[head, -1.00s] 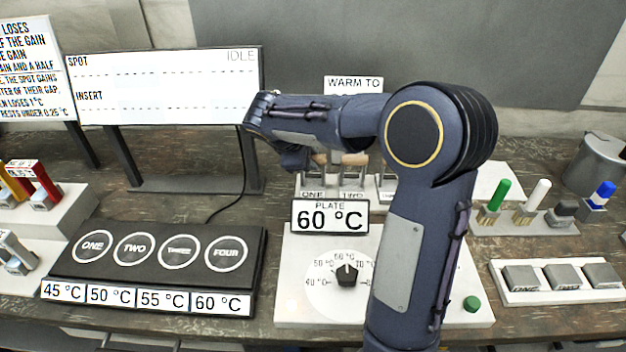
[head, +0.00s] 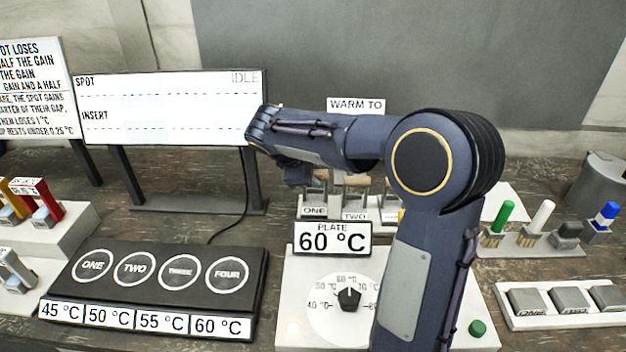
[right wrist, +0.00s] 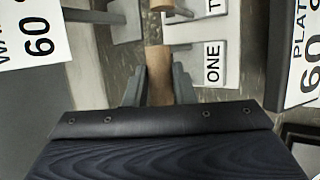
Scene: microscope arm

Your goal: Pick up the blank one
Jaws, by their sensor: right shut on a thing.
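My right gripper (right wrist: 158,88) is shut on a wooden handle (right wrist: 159,65), seen in the right wrist view. The handle is beside the label ONE (right wrist: 213,62). In the head view my right arm reaches left and its wrist covers the gripper tips. A rack there holds upright grey pieces with wooden handles (head: 355,180), with labels ONE (head: 314,211) and TWO (head: 354,216) at its front. The arm hides the rack's right part. I cannot tell which piece is the blank one. My left gripper is not in view.
A dial plate (head: 300,270) reading 60 °C stands in front of the rack. A black block with four round spots (head: 135,268) lies left. A screen (head: 170,108) reads IDLE. Coloured pegs (head: 505,212) and a tray of grey blocks (head: 512,318) are at right.

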